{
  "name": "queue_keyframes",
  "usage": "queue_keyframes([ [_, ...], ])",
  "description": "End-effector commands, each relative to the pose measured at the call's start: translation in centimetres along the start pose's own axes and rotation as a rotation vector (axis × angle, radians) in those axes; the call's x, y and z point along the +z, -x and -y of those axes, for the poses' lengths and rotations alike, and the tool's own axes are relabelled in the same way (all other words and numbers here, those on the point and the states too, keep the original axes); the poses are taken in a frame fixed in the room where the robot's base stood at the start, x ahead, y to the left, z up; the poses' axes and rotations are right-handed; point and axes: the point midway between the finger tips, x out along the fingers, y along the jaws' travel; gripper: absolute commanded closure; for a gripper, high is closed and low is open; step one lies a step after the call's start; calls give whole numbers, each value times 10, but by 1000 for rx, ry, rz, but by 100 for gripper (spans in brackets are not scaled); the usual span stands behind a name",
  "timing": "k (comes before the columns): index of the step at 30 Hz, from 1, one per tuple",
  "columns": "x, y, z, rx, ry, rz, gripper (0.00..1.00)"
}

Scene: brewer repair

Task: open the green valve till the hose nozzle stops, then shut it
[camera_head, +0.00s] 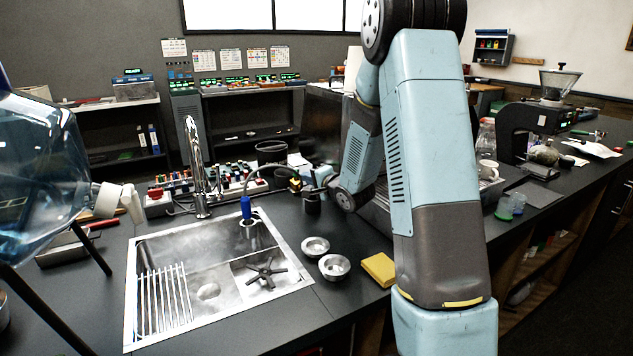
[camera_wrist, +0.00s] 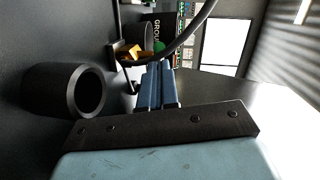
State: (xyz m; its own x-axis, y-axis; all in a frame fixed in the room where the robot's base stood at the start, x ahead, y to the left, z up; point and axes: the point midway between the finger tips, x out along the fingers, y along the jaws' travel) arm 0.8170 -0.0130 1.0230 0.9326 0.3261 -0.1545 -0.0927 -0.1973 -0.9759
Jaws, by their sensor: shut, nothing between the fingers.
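The blue hose nozzle (camera_head: 246,207) points down over the back of the sink in the head view. A dark hose (camera_head: 270,168) arches from it toward a small brass-yellow fitting (camera_head: 295,184). In the wrist view this fitting (camera_wrist: 134,53) sits just beyond my blue fingertips, beside the black hose (camera_wrist: 190,35). In the head view my gripper (camera_head: 306,184) is small, just right of the fitting.
A black cup (camera_wrist: 65,91) stands close beside my gripper. The steel sink (camera_head: 215,232) has a tall faucet (camera_head: 196,165) behind it. Two metal cups (camera_head: 325,257) and a yellow sponge (camera_head: 379,268) lie right of it. A large blue bottle (camera_head: 40,170) stands at left.

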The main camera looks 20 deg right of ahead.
Motion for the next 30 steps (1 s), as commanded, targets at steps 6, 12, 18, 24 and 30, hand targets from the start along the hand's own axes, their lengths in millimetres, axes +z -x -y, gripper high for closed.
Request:
queue_keyframes([
  [6,-1,-17,0,1,0,-2,100],
  [12,0,-20,0,0,0,-2,100],
  [18,0,-19,0,0,0,-2,100],
  [24,-1,-19,0,4,-3,-20,100],
  [30,4,-20,1,11,-10,-71,100],
])
